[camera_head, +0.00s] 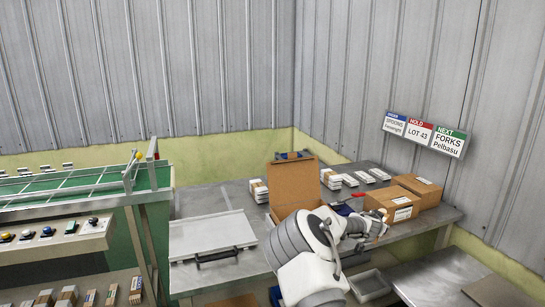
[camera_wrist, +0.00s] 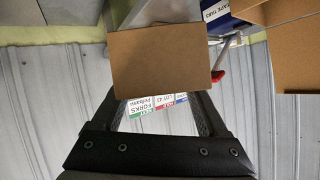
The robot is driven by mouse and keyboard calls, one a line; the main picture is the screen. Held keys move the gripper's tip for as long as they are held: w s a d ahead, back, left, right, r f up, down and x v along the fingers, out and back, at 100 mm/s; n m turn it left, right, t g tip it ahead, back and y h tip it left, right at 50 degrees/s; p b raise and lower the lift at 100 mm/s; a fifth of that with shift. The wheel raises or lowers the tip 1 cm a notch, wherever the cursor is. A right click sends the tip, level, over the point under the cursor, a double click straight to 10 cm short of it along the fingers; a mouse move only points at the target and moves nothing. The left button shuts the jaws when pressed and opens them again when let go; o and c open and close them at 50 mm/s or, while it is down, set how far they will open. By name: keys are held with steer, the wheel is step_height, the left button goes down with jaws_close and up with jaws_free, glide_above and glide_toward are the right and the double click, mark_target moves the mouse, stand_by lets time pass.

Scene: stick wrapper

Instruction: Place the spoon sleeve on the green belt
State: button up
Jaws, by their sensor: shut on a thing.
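My gripper (camera_wrist: 162,105) is shut on a brown, flat-faced block (camera_wrist: 163,62) in the wrist view. The block fills the space between and beyond the fingertips. I see no label on its near face, so I cannot tell for sure that it is the spoon sleeve. In the head view my gripper (camera_head: 366,226) is over the right part of the metal table, and what it holds is mostly hidden. The green belt (camera_head: 100,181) is at the far left, apart from my gripper, with pale rails across it and several small white packs along its back.
An open brown carton (camera_head: 292,182) stands on the metal table (camera_head: 207,200), beside a stack of sleeves (camera_head: 259,190). Closed cartons (camera_head: 399,203) and several white packs (camera_head: 350,180) lie right of it. A white-topped case (camera_head: 212,236) lies in front. A control panel (camera_head: 50,235) fronts the belt.

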steer(key=s+a+f+n+t+y, duration=0.1)
steer(key=s+a+f+n+y, duration=0.1)
steer(key=a, duration=0.6)
step_height(320, 180, down, 2)
steer(key=shift+s+a+f+n+y, duration=0.1)
steer(key=shift+s+a+n+y, duration=0.1)
steer(key=shift+s+n+y, duration=0.45)
steer(key=shift+n+t+y, duration=0.5)
steer(key=shift+n+y, duration=0.25)
steer(key=shift+y, duration=0.1)
steer(key=s+a, duration=0.2)
steer(key=s+a+f, duration=0.1)
steer(key=s+a, duration=0.3)
steer(key=shift+a+f, duration=0.25)
steer(key=shift+f, duration=0.15)
steer(key=s+a+r+n+y, duration=0.1)
steer(key=s+a, duration=0.2)
steer(key=s, duration=0.4)
steer(key=s+a+n+y, duration=0.1)
steer(key=s+a, duration=0.2)
steer(key=s, duration=0.3)
step_height(320, 180, down, 13)
steer(key=b, duration=1.3)
steer(key=r+p, duration=1.8)
steer(key=shift+s+d+r, duration=0.15)
steer(key=shift+s+d, duration=0.15)
steer(key=shift+m, duration=0.3)
